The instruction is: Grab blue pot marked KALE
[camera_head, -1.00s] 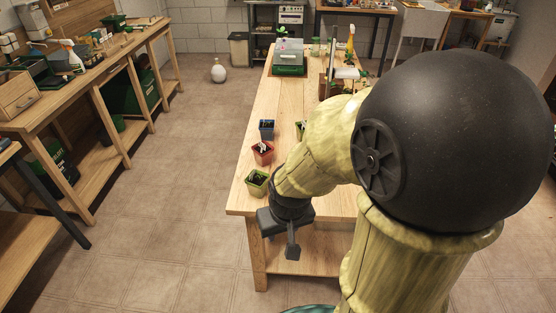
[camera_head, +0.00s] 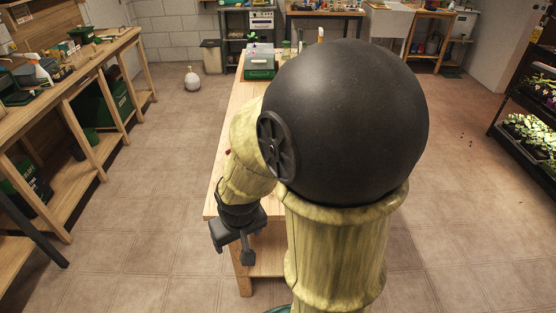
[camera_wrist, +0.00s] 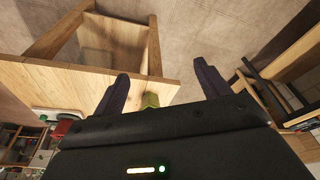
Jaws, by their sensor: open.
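The blue pot marked KALE cannot be made out now; my arm covers that part of the table in the head view. My gripper (camera_head: 232,248) is open and empty, beyond the near end of the wooden table (camera_head: 212,200). In the wrist view its two fingers stand wide apart (camera_wrist: 161,72). A yellow-green pot (camera_wrist: 150,100) shows partly between the fingers, beyond my gripper body. A reddish thing (camera_wrist: 62,128) lies to its left. A small red sliver (camera_head: 228,152) shows beside my arm in the head view. No label is readable.
A grey-green box (camera_head: 260,66) stands at the table's far end. A long workbench (camera_head: 100,52) runs along the left, with open tiled floor between. A rack of seedlings (camera_head: 530,125) is at the far right. A white round jug (camera_head: 193,80) stands on the floor.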

